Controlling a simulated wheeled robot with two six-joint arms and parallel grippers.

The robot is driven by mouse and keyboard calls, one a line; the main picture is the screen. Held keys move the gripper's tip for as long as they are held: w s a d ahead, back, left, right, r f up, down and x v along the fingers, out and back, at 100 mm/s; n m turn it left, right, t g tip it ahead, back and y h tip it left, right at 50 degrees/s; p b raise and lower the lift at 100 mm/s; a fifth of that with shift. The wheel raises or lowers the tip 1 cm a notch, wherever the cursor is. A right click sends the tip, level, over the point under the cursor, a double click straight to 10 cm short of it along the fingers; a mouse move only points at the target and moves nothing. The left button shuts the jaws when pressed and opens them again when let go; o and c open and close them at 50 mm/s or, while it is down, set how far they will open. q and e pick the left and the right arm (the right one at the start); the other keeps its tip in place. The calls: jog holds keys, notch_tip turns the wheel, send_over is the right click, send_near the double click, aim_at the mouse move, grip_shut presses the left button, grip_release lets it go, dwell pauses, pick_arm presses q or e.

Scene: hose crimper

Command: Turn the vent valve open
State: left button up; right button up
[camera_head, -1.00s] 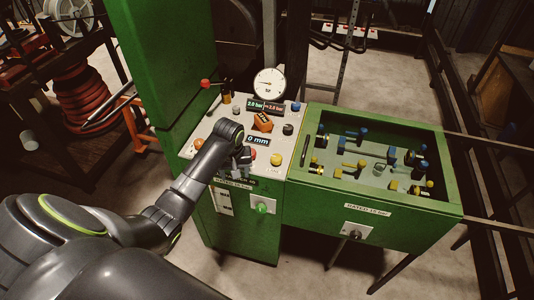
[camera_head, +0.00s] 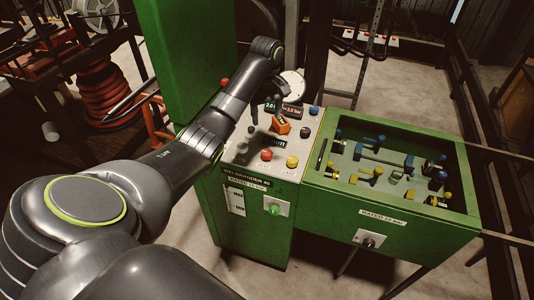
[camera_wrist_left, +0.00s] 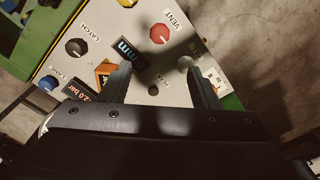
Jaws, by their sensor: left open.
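The vent valve is a red round knob (camera_wrist_left: 160,34) beside the word VENT on the pale control panel (camera_wrist_left: 150,75). In the head view the red knob (camera_head: 267,155) sits near the panel's front edge, left of a yellow knob (camera_head: 292,161). My left gripper (camera_wrist_left: 158,67) is open above the panel. Its two fingers are apart with nothing between them, and the red knob lies beyond the fingertips in the wrist view. In the head view my left forearm reaches over the panel and hides part of it. My right gripper is not in view.
A black LATCH knob (camera_wrist_left: 75,47) and a blue knob (camera_wrist_left: 48,83) stand along one panel side. An orange block (camera_head: 281,126) and small displays are mid-panel. A gauge (camera_head: 293,84) stands behind. A green tray (camera_head: 385,207) with fittings adjoins on the right.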

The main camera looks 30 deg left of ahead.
pick_arm(q)
jog(key=b, duration=0.4)
send_near(267, 152)
jog(key=shift+s, duration=0.1)
notch_tip(267, 152, down, 9)
jog(key=shift+f+p, duration=0.1)
jog(key=shift+p, duration=0.65)
jog(key=shift+c, duration=0.3)
jog(key=c, duration=0.9)
